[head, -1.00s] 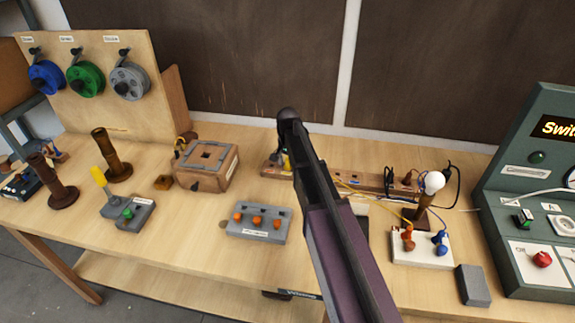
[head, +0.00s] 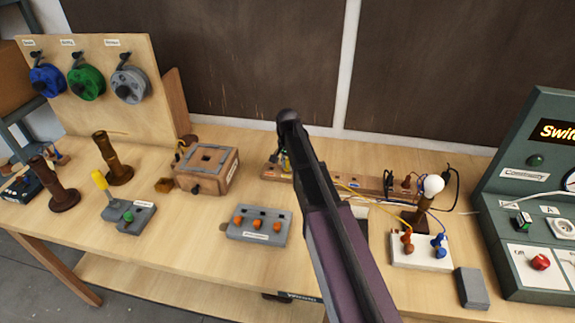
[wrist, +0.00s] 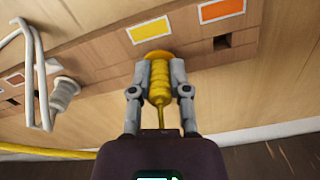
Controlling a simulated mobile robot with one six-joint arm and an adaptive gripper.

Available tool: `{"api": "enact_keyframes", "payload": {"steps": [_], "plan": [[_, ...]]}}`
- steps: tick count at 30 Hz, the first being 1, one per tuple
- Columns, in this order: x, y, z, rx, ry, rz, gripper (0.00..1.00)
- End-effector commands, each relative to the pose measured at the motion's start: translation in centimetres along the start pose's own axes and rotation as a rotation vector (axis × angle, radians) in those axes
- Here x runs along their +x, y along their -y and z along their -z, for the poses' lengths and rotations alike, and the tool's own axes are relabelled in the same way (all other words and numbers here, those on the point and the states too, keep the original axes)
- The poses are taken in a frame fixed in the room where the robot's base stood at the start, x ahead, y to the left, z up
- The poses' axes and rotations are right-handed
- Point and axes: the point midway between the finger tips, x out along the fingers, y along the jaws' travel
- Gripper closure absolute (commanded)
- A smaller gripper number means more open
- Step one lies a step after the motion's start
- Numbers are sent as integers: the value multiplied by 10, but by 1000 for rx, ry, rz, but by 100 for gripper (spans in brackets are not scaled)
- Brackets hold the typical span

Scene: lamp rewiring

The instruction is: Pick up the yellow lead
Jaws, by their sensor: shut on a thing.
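The yellow lead's ribbed plug (wrist: 160,82) is between the two fingers of my gripper (wrist: 159,75) in the wrist view, and the fingers are shut on it. Its wider orange-yellow end points at the wooden strip (wrist: 200,60), close to a yellow label (wrist: 150,30). I cannot tell whether the plug sits in a socket or is just clear of it. In the head view, my arm hides most of my gripper and the plug. A yellow wire (head: 372,197) runs right from the strip toward the lamp stand.
In the wrist view, a white plug with its cord (wrist: 62,92) lies left of my gripper. In the head view, the lamp bulb (head: 433,185) and white terminal block (head: 422,258) stand right of my arm. A grey switch box (head: 258,228) sits to its left.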

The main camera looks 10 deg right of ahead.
Motion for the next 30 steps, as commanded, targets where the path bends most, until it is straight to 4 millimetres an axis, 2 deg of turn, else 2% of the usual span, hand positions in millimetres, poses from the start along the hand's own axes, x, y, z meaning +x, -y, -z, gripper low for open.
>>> {"api": "enact_keyframes", "payload": {"steps": [11,12,21,30], "plan": [[-34,0,0,0,0,0,100],[-30,-10,-13,0,0,0,100],[-36,-55,-68,-1,0,0,100],[-41,-88,-109,-1,0,0,100]]}}
